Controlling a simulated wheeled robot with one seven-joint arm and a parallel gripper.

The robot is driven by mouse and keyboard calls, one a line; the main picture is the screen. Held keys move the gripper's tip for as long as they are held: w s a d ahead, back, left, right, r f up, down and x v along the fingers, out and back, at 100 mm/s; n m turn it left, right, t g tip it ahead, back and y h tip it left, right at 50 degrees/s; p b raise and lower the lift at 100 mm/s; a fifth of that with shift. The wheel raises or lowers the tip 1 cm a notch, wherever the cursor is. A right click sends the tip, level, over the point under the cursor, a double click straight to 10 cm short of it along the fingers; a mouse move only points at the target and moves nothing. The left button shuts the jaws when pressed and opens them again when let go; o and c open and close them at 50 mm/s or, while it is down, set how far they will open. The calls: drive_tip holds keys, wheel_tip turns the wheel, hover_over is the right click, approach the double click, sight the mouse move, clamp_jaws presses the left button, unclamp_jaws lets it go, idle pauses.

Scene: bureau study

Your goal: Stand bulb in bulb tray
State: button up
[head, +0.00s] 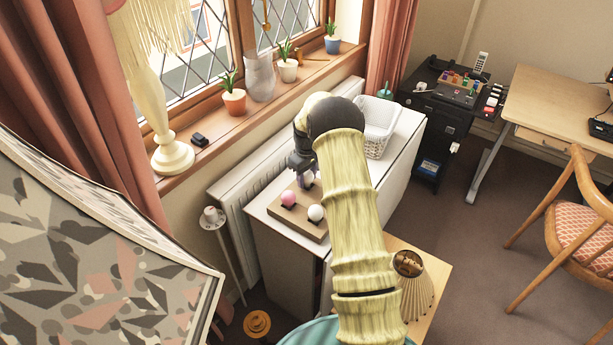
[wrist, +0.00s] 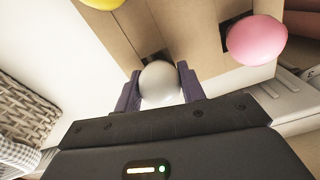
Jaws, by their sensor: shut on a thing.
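My gripper (wrist: 160,88) is shut on a pale grey-white bulb (wrist: 160,80), with one purple finger on each side. The held bulb is over the edge of the brown bulb tray (wrist: 190,20), beside a dark slot partly showing past it. I cannot tell whether it touches the tray. A pink bulb (wrist: 257,40) stands to the right, and a yellow bulb (wrist: 103,2) is cut off at the upper left. In the head view, the tray (head: 297,224) bears the pink bulb (head: 288,198) and a white bulb (head: 316,213). My gripper (head: 308,176) is at its far side; my arm hides part.
The tray lies on a white cabinet top (head: 262,212). A white basket (head: 378,143) stands behind my arm. A radiator (head: 232,195) and windowsill with pots (head: 234,102) run along the left.

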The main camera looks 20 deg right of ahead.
drive_tip(key=shift+f, duration=0.3)
drive_tip(key=shift+f, duration=0.1)
idle(0.3)
drive_tip(key=o, duration=0.8)
drive_tip(key=shift+d, duration=0.1)
drive_tip(key=shift+o, duration=1)
drive_tip(key=shift+s, duration=0.1)
drive_tip(key=shift+r+p, duration=2.4)
drive_tip(key=shift+r, duration=1.1)
